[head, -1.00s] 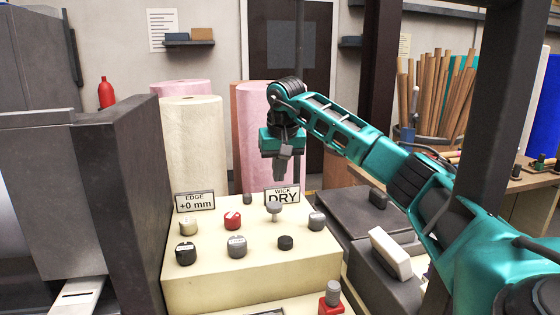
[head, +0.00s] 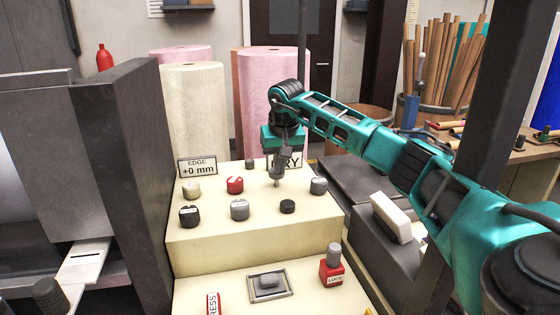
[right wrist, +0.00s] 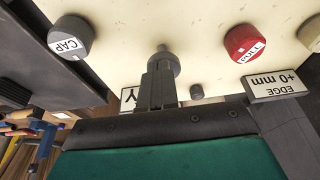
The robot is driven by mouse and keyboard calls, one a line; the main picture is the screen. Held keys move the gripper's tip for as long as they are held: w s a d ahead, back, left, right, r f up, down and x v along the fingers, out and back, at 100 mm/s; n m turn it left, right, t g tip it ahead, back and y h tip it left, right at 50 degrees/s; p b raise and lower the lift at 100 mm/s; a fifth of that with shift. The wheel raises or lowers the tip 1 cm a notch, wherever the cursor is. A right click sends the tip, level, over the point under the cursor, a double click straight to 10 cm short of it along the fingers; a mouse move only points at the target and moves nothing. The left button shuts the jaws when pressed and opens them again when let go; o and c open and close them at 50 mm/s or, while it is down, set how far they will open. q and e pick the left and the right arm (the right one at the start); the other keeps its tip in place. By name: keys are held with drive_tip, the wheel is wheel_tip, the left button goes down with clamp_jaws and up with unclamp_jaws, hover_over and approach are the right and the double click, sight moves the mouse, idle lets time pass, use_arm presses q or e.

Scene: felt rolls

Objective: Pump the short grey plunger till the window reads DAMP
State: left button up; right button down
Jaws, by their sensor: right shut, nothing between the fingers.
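The short grey plunger (right wrist: 163,64) is in the right wrist view, on the cream panel just beyond my fingertips. In the head view my right gripper hides most of it. My right gripper (head: 277,178) is shut and points down at the plunger's head. It also shows in the right wrist view (right wrist: 162,72), its fingers together at the plunger; I cannot tell if they touch it. The wick window (head: 294,163) stands behind the gripper. My left gripper is not in view.
Around the plunger are a red knob (head: 235,185), a grey knob (head: 318,186), a black knob (head: 287,207) and others. The EDGE window (head: 197,167) reads +0 mm. A red block marked LOCK (head: 332,270) stands on the lower step.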

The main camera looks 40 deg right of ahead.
drive_tip(key=shift+f, duration=1.2)
drive_tip(key=shift+s+f, duration=0.1)
drive_tip(key=v, duration=1.3)
drive_tip(key=shift+p, duration=0.3)
